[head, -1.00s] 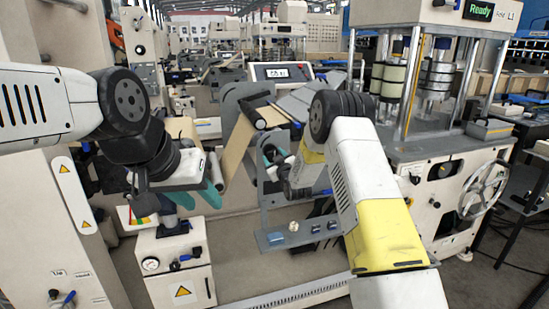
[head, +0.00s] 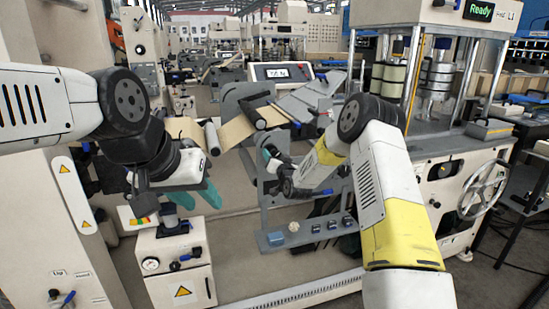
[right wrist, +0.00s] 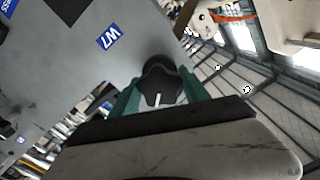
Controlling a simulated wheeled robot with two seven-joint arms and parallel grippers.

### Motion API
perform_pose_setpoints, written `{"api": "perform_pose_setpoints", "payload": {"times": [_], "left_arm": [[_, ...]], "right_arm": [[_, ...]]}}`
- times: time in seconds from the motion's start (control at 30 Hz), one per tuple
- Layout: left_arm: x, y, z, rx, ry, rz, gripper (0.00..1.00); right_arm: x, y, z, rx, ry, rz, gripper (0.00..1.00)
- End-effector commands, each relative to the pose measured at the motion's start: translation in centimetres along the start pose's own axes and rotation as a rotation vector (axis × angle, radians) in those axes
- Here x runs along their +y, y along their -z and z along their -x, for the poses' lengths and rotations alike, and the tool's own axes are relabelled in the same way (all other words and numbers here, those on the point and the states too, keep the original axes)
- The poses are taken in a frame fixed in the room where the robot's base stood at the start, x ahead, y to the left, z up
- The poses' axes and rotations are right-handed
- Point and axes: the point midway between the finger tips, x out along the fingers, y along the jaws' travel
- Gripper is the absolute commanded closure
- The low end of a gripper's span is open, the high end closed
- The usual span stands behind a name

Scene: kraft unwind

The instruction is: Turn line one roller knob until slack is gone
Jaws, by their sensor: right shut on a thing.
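The brown kraft web (head: 238,130) runs nearly flat between the dark roller (head: 253,117) on the grey unwind frame and a pale roller (head: 212,138) to its left. In the right wrist view, a black lobed knob (right wrist: 160,84) with a white mark sits on a grey plate labelled W7 (right wrist: 110,37). My right gripper (right wrist: 160,92) is shut on this knob, with a teal finger on each side. In the head view, my right gripper (head: 270,156) is at the frame's side and the knob is hidden. My left gripper (head: 198,198) is open and empty, apart from the web.
A small cabinet with a gauge (head: 150,264) stands below my left gripper. A grey shelf (head: 308,232) with small blue parts lies under my right forearm. A press with a handwheel (head: 484,190) stands at the right. A display panel (head: 281,73) is behind the frame.

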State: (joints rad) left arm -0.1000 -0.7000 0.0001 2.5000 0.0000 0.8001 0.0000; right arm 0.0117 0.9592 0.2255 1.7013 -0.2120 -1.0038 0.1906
Motion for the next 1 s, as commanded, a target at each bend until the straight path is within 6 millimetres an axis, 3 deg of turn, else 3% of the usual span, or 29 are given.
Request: {"api": "perform_pose_setpoints", "payload": {"times": [0.03, 0.07, 0.17, 0.53, 1.0], "left_arm": [[0.0, 0.0, 0.0, 0.0, 0.0, 0.0, 0.6], [0.0, 0.0, 0.0, 0.0, 0.0, 0.0, 0.6], [0.0, 0.0, 0.0, 0.0, 0.0, 0.0, 0.6], [0.0, 0.0, 0.0, 0.0, 0.0, 0.0, 0.6], [0.0, 0.0, 0.0, 0.0, 0.0, 0.0, 0.6]], "right_arm": [[0.0, -0.1, 0.0, -0.001, 0.0, 0.001, 0.87], [0.0, -0.1, 0.0, -0.001, 0.0, 0.002, 0.43], [0.0, -0.1, 0.0, -0.001, 0.0, 0.003, 0.25], [0.0, -0.1, 0.6, -0.002, 0.0, 0.005, 0.25], [0.0, 0.0, 6.0, -0.001, 0.0, 0.005, 0.25]]}}
